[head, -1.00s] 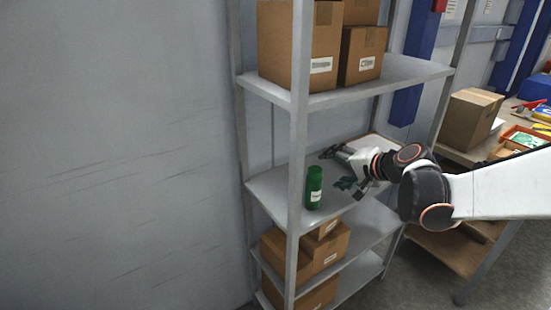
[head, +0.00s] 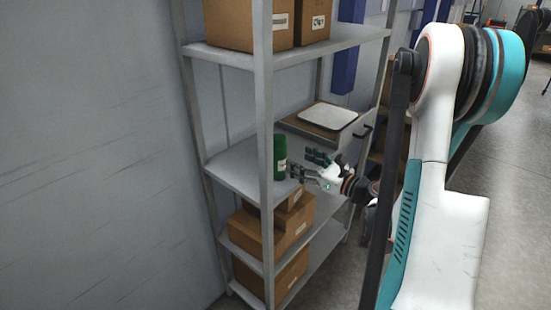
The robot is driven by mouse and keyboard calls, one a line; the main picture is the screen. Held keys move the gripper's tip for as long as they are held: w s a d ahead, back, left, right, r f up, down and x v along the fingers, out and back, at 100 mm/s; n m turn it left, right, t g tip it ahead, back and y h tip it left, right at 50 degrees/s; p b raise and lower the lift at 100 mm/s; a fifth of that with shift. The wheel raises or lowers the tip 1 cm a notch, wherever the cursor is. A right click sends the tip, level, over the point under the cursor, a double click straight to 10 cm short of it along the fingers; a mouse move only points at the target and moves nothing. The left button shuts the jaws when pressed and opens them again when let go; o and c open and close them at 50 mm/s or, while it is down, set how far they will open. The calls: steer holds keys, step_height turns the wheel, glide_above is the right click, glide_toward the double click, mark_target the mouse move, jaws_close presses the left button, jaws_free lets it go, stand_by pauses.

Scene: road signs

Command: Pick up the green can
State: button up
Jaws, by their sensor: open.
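The green can (head: 280,157) with a pale label stands upright on the middle shelf (head: 236,165) of the metal rack, just right of the front post. My gripper (head: 301,162) is open and empty, immediately right of the can, at about its height in the picture. Its fingers point left toward the can. Whether a fingertip touches the can is not clear from this view.
The rack's front post (head: 263,120) stands just left of the can. A box with a white top (head: 328,117) is behind and right of it. Cardboard boxes (head: 258,232) fill the lower shelves, and more boxes (head: 248,22) sit on the top shelf.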

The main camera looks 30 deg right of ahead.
mark_target(285, 152)
steer(key=b+x, duration=0.2)
steer(key=x, duration=0.8)
steer(key=shift+d, duration=0.1)
steer(key=c, duration=1.5)
